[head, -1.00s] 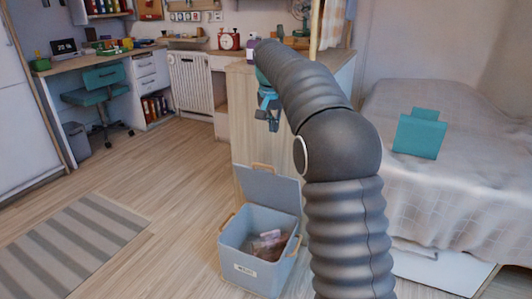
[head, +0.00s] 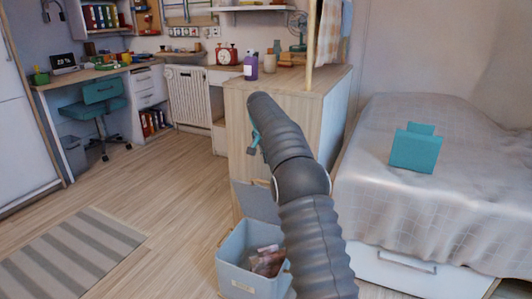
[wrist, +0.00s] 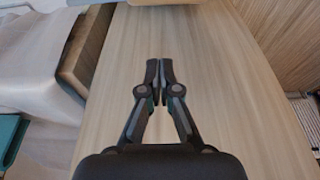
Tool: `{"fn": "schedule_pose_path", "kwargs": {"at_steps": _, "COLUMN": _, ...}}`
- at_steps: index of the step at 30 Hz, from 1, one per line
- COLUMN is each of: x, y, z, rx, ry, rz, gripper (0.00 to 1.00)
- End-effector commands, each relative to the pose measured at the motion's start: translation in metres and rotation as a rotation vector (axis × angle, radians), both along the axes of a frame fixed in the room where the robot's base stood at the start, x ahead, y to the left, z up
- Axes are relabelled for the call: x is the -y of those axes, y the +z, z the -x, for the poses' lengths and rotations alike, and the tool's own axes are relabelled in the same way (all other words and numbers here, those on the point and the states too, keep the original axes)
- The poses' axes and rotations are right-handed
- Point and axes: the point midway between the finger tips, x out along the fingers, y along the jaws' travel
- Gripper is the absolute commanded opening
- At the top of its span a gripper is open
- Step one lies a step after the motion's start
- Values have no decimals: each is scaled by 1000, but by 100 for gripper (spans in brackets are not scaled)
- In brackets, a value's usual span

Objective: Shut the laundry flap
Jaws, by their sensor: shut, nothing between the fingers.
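The laundry box (head: 232,270) is a pale blue-grey bin on the floor against the wooden cabinet. Its grey flap (head: 255,202) stands open and upright at the back of the box, and my arm covers its right part. Pinkish-brown contents (head: 265,262) show inside the box. My gripper (head: 252,140) is above the flap, in front of the cabinet's face, apart from the box. In the wrist view my gripper (wrist: 160,72) has its fingertips together with nothing between them, over a pale wood surface. The flap cannot be made out in the wrist view.
The wooden cabinet (head: 290,88) stands behind the box, with a purple bottle (head: 251,66) on top. The bed (head: 440,200) with a teal object (head: 413,150) is at right. A striped rug (head: 70,250) lies at left on open floor.

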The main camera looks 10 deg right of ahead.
Motion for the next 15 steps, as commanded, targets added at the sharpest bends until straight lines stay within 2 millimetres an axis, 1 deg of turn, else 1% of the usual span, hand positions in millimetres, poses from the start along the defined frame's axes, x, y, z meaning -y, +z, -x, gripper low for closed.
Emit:
{"fn": "schedule_pose_path", "kwargs": {"at_steps": 1, "x": 2, "y": -12, "z": -2, "rx": -3, "ry": -1, "rz": 0, "gripper": 0}}
{"fn": "schedule_pose_path", "kwargs": {"at_steps": 5, "x": 6, "y": -35, "z": -8, "rx": -1, "ry": 0, "rz": 0, "gripper": 0}}
{"fn": "schedule_pose_path", "kwargs": {"at_steps": 15, "x": -11, "y": -48, "z": 16, "rx": -1, "ry": 0, "rz": 1, "gripper": 0}}
